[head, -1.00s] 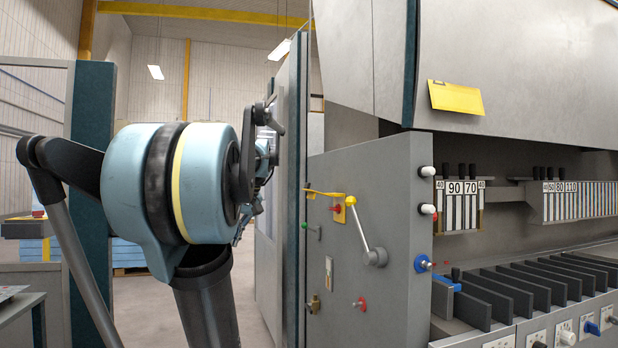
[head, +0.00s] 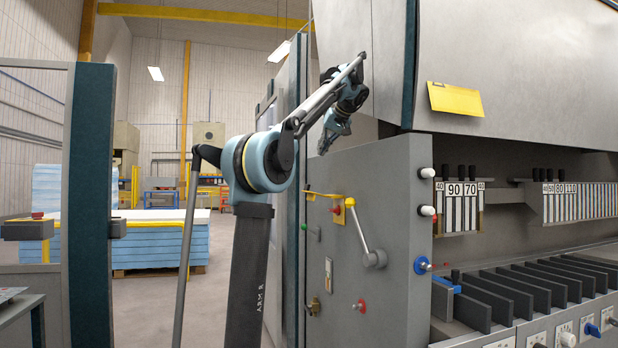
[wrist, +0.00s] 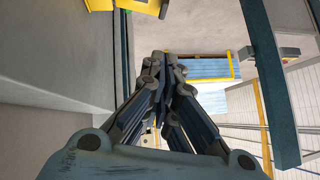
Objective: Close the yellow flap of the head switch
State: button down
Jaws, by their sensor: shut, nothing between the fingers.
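The yellow flap (head: 321,195) of the head switch stands open in the head view. It sticks out to the left from the top of the small yellow plate (head: 350,203), which is on the grey machine side. A red button (head: 337,210) sits just below the flap. My gripper (head: 325,150) is above the flap, pointing down, clear of it and empty. In the wrist view my gripper's fingers (wrist: 162,58) are brought together. A yellow part (wrist: 145,5) is cut off at the top edge there; I cannot tell whether it is the flap.
A grey crank lever (head: 364,238) hangs right of the switch. A large yellow label (head: 455,99) is on the upper cover. Blue stacked sheets (head: 150,240) stand behind on the left.

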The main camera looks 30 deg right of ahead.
jog(key=x, duration=0.7)
jog(key=s+f+x, duration=0.1)
jog(key=x, duration=0.3)
jog(key=shift+w+a+f, duration=0.15)
jog(key=shift+f, duration=0.15)
jog(key=shift+a+f, duration=0.15)
jog(key=shift+f, duration=0.5)
jog(key=shift+f, duration=0.1)
